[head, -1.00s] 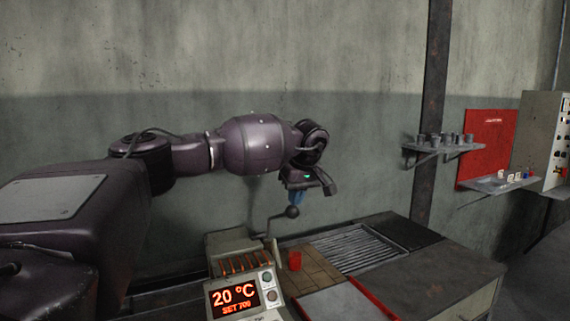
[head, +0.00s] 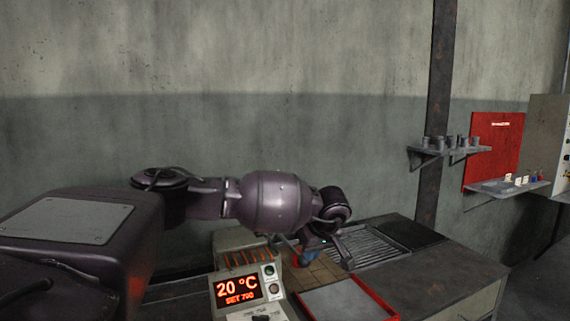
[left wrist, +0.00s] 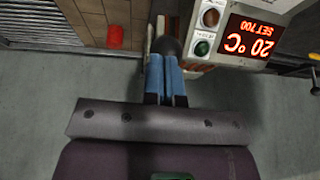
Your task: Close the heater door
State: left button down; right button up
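The heater (head: 232,240) is a beige box with orange slots on top. Its front display (head: 237,290) reads 20 °C, SET 700, and also shows in the left wrist view (left wrist: 250,38). A dark ball knob (left wrist: 169,46) shows beside the heater in the left wrist view, right at the tips of my left gripper (left wrist: 166,66). The gripper's blue fingers lie side by side, and I see no clear gap between them. I cannot tell whether the tips touch the knob. In the head view my arm hides the knob and most of the heater's door side. My right gripper is not in view.
A red cylinder (left wrist: 115,37) stands on the brick surface beside the heater. A grated tray (head: 370,246) and a red-edged plate (head: 345,301) lie to the right. A wall shelf (head: 450,151) holds several small grey cups.

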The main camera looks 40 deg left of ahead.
pick_arm(q)
jog(key=shift+s+d+f, duration=0.1)
jog(key=shift+d+f, duration=0.05)
jog(key=shift+f, duration=0.35)
jog(key=shift+s+d+f, duration=0.1)
jog(key=shift+f, duration=0.35)
pick_arm(e)
jog(key=shift+w+a+r, duration=0.1)
jog(key=shift+w, duration=0.25)
jog(key=shift+s, duration=0.2)
